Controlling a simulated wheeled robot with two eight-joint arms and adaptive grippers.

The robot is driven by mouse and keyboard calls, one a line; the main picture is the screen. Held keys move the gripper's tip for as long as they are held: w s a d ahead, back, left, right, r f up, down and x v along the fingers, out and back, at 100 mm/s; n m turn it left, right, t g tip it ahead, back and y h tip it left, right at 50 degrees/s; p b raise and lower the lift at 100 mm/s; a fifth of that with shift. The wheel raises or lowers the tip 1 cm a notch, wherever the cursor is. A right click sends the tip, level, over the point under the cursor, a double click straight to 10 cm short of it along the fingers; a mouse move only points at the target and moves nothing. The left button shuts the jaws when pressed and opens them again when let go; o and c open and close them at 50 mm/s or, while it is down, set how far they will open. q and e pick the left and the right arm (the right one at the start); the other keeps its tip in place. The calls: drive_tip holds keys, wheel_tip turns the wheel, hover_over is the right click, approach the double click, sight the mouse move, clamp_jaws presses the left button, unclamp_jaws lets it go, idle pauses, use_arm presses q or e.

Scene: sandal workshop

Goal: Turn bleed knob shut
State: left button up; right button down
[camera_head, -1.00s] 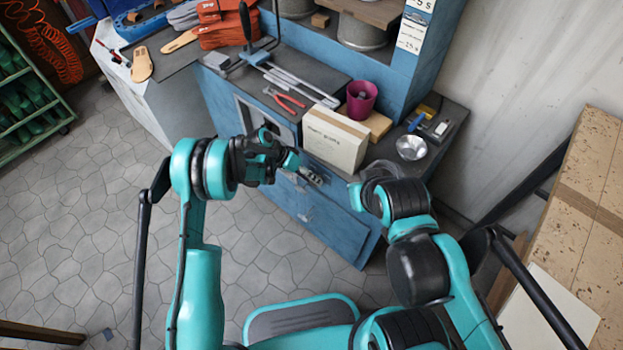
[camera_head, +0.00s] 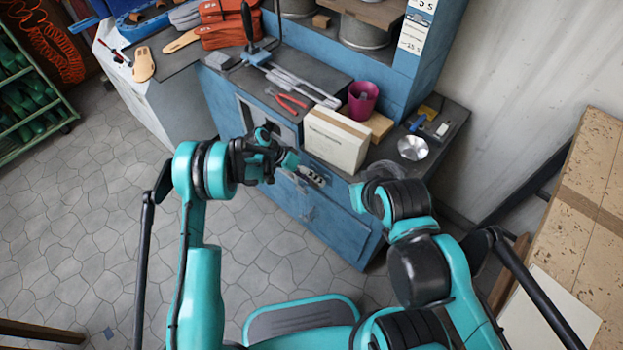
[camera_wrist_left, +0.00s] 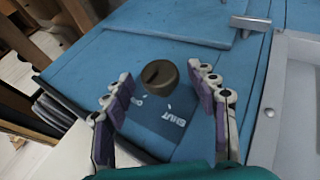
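The bleed knob (camera_wrist_left: 160,77), dark brown and round with a raised grip bar, sits on a blue panel (camera_wrist_left: 170,50) in the left wrist view. A dark label (camera_wrist_left: 165,122) reading SHUT lies beside it, with other lettering too small to read. My left gripper (camera_wrist_left: 161,84) is open, its fingers on either side of the knob, with gaps visible. In the head view my left gripper (camera_head: 275,160) is at the front of the blue cabinet (camera_head: 328,222); the knob is hidden there. My right gripper (camera_head: 380,172) is mostly hidden by its own arm near the cabinet's right end.
A cardboard box (camera_head: 334,141), a magenta cup (camera_head: 362,100) and a metal bowl (camera_head: 413,148) stand on the bench top above the cabinet. Red pliers (camera_head: 291,101) lie there too. The paved floor (camera_head: 90,220) is clear at left.

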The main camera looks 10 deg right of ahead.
use_arm(q)
drive_tip(key=v, duration=1.2)
drive_tip(key=shift+a+r, duration=0.1)
